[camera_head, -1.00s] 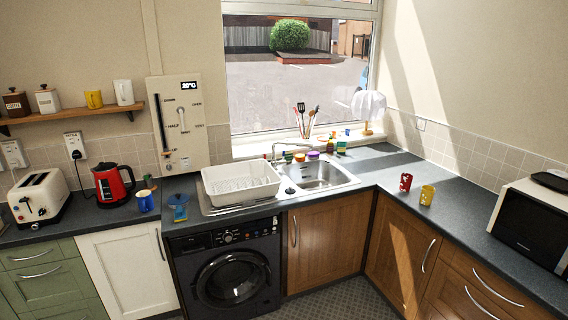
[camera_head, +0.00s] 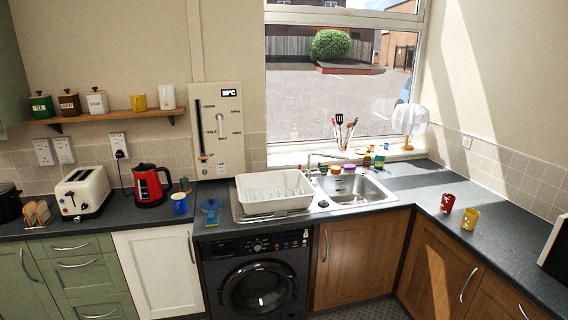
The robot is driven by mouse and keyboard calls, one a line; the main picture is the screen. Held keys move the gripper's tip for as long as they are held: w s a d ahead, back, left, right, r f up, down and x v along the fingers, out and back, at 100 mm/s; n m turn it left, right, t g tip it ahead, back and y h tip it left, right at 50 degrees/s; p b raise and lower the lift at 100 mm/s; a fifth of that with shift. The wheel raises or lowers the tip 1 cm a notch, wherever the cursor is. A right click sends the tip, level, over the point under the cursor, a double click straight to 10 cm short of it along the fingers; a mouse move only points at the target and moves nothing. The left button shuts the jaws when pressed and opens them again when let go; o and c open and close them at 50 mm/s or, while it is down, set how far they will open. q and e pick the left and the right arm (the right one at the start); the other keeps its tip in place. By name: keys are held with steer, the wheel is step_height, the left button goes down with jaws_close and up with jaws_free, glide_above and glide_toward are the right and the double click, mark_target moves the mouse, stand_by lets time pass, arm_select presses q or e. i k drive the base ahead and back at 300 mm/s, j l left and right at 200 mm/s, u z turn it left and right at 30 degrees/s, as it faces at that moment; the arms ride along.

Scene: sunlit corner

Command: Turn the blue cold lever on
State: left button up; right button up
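A metal tap (camera_head: 316,160) stands at the back edge of the sink (camera_head: 352,187) under the window. It is small in view and I cannot make out a blue cold lever on it, nor how any lever is set. A white dish rack (camera_head: 274,191) on the drainer stands left of the basin. Neither of my grippers shows in the head view.
A blue mug (camera_head: 179,204), a red kettle (camera_head: 148,186) and a toaster (camera_head: 83,193) stand on the left counter. A red cup (camera_head: 447,203) and a yellow cup (camera_head: 470,219) stand on the right counter. The washing machine (camera_head: 257,285) and cupboards form the front.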

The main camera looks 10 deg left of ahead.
mark_target(318, 173)
steer(key=i+l+u, duration=0.55)
steer(key=i+l, duration=0.2)
steer(key=i+l+u, duration=0.3)
steer(key=l, duration=0.25)
